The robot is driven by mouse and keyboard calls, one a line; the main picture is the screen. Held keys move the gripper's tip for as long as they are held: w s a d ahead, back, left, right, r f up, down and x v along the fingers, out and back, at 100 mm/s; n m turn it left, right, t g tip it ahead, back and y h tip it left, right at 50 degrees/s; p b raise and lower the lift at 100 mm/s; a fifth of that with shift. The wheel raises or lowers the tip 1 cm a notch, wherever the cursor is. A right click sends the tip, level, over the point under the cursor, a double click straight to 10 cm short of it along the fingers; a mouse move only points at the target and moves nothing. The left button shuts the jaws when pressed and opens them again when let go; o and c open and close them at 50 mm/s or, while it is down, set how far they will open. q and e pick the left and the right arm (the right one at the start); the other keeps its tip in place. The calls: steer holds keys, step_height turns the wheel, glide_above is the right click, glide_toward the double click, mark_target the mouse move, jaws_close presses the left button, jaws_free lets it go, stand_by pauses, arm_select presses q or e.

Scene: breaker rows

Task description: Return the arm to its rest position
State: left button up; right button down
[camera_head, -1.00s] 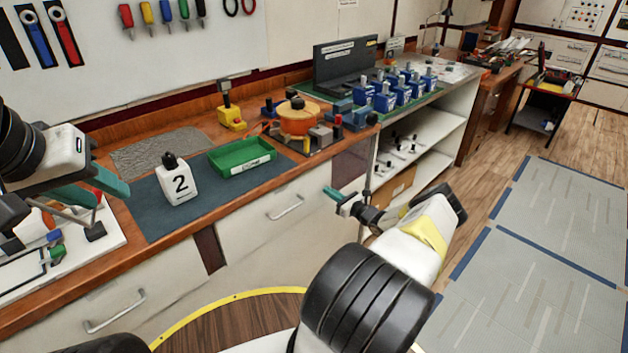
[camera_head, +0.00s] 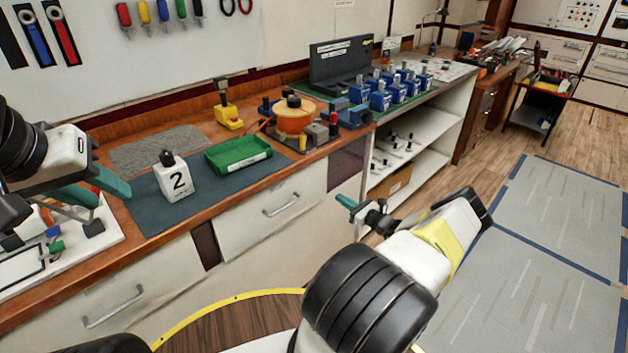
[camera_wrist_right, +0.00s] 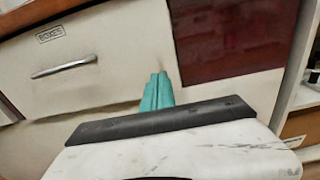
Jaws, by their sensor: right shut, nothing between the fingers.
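My right arm reaches in from the bottom of the head view. Its gripper (camera_head: 346,202) has green fingertips and hangs in front of the cabinet, apart from the counter edge. In the right wrist view the green fingers (camera_wrist_right: 157,91) are together with nothing between them, in front of a drawer front. My left gripper (camera_head: 108,190) is at the left of the head view, over the counter's left end. Its green fingers show at an angle, and I cannot tell how far apart the tips are.
On the counter (camera_head: 130,225) stand a white block marked 2 (camera_head: 174,182), a green tray (camera_head: 238,155), an orange round device (camera_head: 294,116) and several blue blocks (camera_head: 380,98). Drawers with handles (camera_head: 282,205) and open shelves (camera_head: 415,150) lie beneath.

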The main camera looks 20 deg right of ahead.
steer(key=v, duration=0.5)
steer(key=w+a+r+n+g+y, duration=0.3)
steer(key=a+r+n+g+y, duration=0.25)
steer(key=a+r+n, duration=0.5)
steer(key=s+a+r+n+g+h, duration=0.1)
steer(key=s+a+r+n+g, duration=0.25)
steer(key=a+r, duration=0.45)
steer(key=s+a+r+n+g+h, duration=0.2)
steer(key=a+r+n+g, duration=0.3)
steer(key=r, duration=0.5)
steer(key=s+a+r+n+h, duration=0.5)
steer(key=s+a+r+n, duration=0.2)
steer(key=s+r, duration=0.5)
steer(key=s+r+n+t+h, duration=0.2)
steer(key=s+r+n, duration=0.4)
steer(key=s, duration=0.9)
steer(key=shift+a+r+t, duration=0.2)
steer(key=shift+a+t, duration=0.1)
steer(key=shift+t, duration=0.5)
